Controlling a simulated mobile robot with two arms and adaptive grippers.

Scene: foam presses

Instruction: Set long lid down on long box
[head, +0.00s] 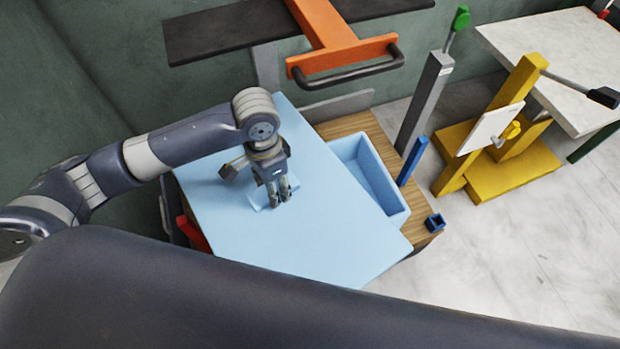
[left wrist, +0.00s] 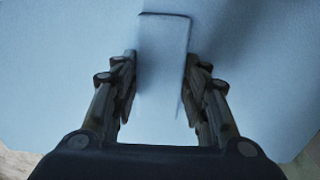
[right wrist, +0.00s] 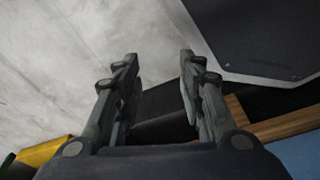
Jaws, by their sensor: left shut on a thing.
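The long lid (head: 330,235) is a wide light-blue panel with a raised block handle, seen from above in the head view. My left gripper (head: 279,194) is shut on that handle, which shows between its fingers in the left wrist view (left wrist: 163,65). The long box (head: 372,178) is light blue and open-topped. The lid hides most of it; its right end shows open beyond the lid's right edge. The lid lies askew to the box, and I cannot tell whether they touch. My right gripper (right wrist: 158,85) is open and empty in the right wrist view.
The box stands on a wooden-topped table (head: 352,124). An orange press frame with a black handle (head: 345,66) overhangs the back. A yellow press (head: 500,165) stands beyond; the floor at lower right is clear.

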